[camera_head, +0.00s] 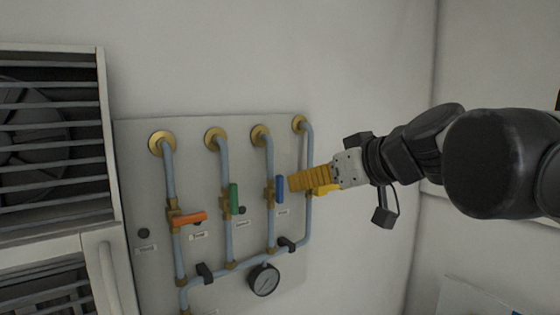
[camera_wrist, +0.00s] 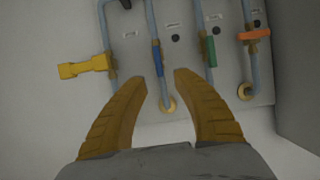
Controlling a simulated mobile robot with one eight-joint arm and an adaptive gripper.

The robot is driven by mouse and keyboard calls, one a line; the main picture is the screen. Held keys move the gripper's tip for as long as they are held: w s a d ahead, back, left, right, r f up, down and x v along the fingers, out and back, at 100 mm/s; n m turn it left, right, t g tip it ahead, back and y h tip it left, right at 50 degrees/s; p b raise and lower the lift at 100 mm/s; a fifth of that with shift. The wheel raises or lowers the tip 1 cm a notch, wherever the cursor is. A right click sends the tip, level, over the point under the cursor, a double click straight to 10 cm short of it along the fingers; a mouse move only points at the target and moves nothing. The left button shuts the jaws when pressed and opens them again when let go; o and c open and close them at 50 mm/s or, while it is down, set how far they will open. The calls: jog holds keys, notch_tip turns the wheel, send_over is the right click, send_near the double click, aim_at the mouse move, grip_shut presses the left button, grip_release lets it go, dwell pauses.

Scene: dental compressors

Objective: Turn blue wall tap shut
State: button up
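The blue tap handle (camera_head: 280,189) sits on the third pipe from the left of a grey wall panel (camera_head: 143,270). The handle stands upright, in line with its pipe. My gripper (camera_head: 291,181) has yellow-brown fingers and is close to the right of the blue handle in the head view. In the wrist view, the blue handle (camera_wrist: 157,58) lies just beyond and between the two fingertips (camera_wrist: 160,77). The fingers are apart with nothing between them. I cannot tell whether either finger touches the handle.
A green handle (camera_head: 234,198) stands upright and an orange handle (camera_head: 189,218) lies crosswise to the left. A yellow handle (camera_head: 325,190) sticks out right, partly behind my gripper. A gauge (camera_head: 264,280) hangs below. A louvred cabinet (camera_head: 102,150) stands at left.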

aim_at(282, 186)
jog(key=p+x, duration=0.1)
jog(key=x, duration=0.3)
jog(key=p+x, duration=0.1)
jog(key=x, duration=0.4)
jog(key=shift+w+r, duration=0.2)
jog(key=shift+w, duration=0.05)
jog(key=shift+x, duration=0.75)
jog(key=shift+f, duration=0.1)
jog(key=shift+s, duration=0.1)
grip_shut()
